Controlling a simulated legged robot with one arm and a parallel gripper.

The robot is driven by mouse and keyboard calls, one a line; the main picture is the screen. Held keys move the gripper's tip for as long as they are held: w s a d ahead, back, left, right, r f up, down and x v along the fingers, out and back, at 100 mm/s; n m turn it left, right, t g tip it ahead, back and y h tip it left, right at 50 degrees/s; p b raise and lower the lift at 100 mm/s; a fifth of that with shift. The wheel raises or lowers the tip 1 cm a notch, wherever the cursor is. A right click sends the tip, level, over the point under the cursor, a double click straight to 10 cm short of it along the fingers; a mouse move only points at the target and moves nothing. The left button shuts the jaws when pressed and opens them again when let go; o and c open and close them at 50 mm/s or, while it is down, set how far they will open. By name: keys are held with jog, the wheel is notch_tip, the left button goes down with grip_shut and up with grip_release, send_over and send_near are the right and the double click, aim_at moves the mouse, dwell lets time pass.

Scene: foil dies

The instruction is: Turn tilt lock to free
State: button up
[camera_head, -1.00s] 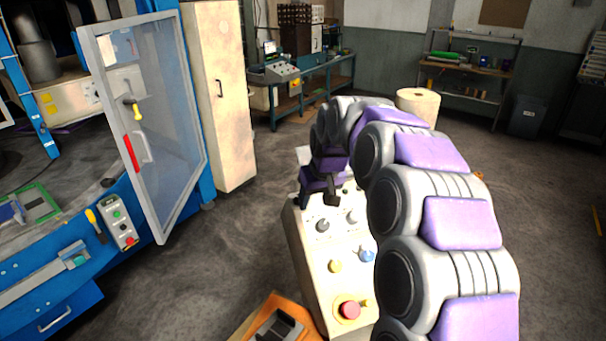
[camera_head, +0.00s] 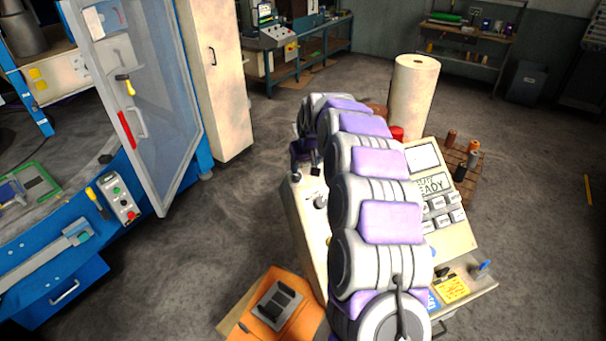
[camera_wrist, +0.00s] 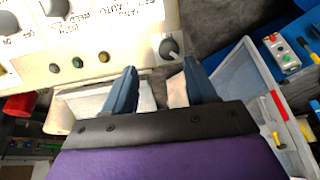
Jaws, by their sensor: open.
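The cream control console (camera_head: 305,225) stands in front of me, partly covered by my arm. In the wrist view its panel (camera_wrist: 105,28) fills the upper left. A grey rotary knob (camera_wrist: 168,47) sits near the panel edge, just beyond and between my fingertips. I cannot tell whether it is the tilt lock; its label is not readable. Another dark knob (camera_wrist: 55,7) is farther left. My gripper (camera_wrist: 159,66) is open, with two blue-grey fingers apart and nothing between them. In the head view my gripper (camera_head: 304,163) is over the console's far left end.
The machine's open clear door (camera_head: 150,110) and a cream cabinet (camera_head: 215,85) stand left. Behind the console is a tall pale roll (camera_head: 412,95). An orange case (camera_head: 285,318) lies at the console's front left. Floor between door and console is clear.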

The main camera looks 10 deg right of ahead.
aim_at(297, 175)
jog(key=a+f, duration=0.1)
jog(key=w+a+f, duration=0.1)
jog(key=f, duration=0.1)
jog(key=a+f, duration=0.1)
jog(key=shift+w+a+f, duration=0.1)
jog(key=shift+w+f, duration=0.1)
jog(key=shift+w, duration=0.05)
jog(key=shift+s+a+f, duration=0.1)
jog(key=shift+s+f, duration=0.05)
jog(key=shift+f, duration=0.05)
jog(key=d+f, duration=0.1)
jog(key=w+d+f, duration=0.1)
jog(key=shift+w+d+f+p, duration=0.1)
jog(key=shift+w+f+p, duration=0.1)
jog(key=shift+f+p, duration=0.15)
jog(key=shift+d+r, duration=0.2)
jog(key=shift+d, duration=0.05)
jog(key=shift+w+a, duration=0.15)
jog(key=shift+a, duration=0.8)
jog(key=c, duration=0.3)
jog(key=shift+c, duration=0.9)
jog(key=shift+d+r, duration=0.1)
jog(key=shift+d, duration=0.35)
jog(key=c, duration=0.4)
jog(key=shift+a, duration=0.1)
grip_shut()
